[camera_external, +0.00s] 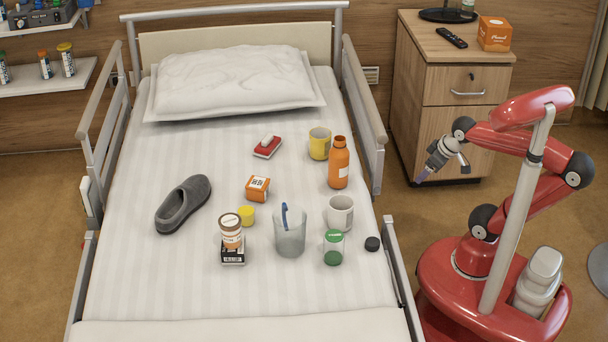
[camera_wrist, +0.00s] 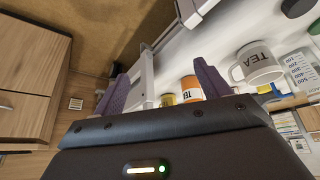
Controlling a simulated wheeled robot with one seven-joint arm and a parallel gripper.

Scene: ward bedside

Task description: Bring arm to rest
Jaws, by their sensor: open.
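My gripper (camera_external: 424,174) is to the right of the bed, beyond its right side rail and in front of the bedside cabinet. It points down and to the left, clear of the bed. In the wrist view its two purple fingers (camera_wrist: 160,90) stand wide apart with nothing between them. My red arm is folded above its base at the right.
The bed (camera_external: 130,290) carries a grey slipper (camera_external: 183,203), an orange bottle (camera_external: 338,165), a yellow mug (camera_external: 319,144), a white mug (camera_external: 340,213), a clear beaker (camera_external: 289,238) and several small items. The bed rail (camera_external: 362,110) and wooden cabinet (camera_external: 410,100) stand near my gripper.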

